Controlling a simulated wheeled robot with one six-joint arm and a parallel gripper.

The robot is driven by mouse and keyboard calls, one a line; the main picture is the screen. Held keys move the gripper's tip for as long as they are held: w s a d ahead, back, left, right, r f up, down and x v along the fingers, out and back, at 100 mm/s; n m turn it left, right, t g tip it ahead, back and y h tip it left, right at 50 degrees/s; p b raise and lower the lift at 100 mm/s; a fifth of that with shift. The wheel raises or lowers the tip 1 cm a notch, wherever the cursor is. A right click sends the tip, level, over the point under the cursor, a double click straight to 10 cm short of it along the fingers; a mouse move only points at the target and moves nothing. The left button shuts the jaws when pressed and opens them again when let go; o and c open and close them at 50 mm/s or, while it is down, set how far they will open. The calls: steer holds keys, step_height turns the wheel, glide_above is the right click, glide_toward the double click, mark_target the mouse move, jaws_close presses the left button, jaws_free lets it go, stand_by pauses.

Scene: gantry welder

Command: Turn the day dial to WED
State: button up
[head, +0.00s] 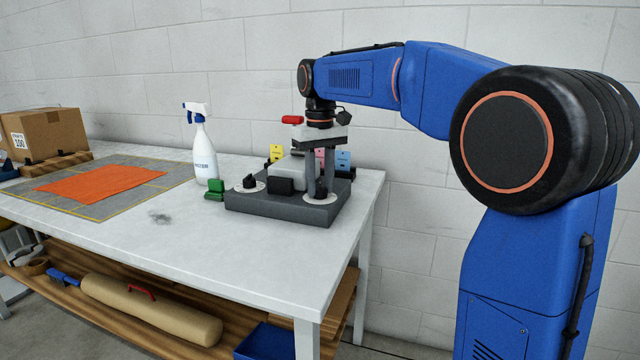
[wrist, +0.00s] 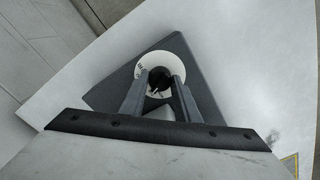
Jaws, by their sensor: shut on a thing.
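A white dial disc with a black knob sits at the near right corner of a grey block (head: 285,206). In the wrist view the disc (wrist: 150,60) carries small dark lettering, too small to read. My gripper (head: 319,192) points straight down over this dial. In the wrist view its two fingers (wrist: 160,80) are shut on the black knob (wrist: 159,74), one on each side. A second white dial with a black knob (head: 250,182) stands at the block's left end. I cannot read which setting either dial shows. The fingers hide part of the disc.
A spray bottle (head: 201,145) and a green clamp-like piece (head: 215,189) stand left of the block. Coloured cards (head: 343,160) stand behind it. An orange cloth (head: 100,183) lies on a grey mat. The white table's (head: 260,256) front is clear.

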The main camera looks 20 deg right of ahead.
mark_target(320, 185)
steer(key=shift+m, duration=1.7)
steer(key=o, duration=1)
steer(key=shift+o, duration=0.2)
step_height(320, 185, up, 17)
steer(key=shift+r, duration=0.2)
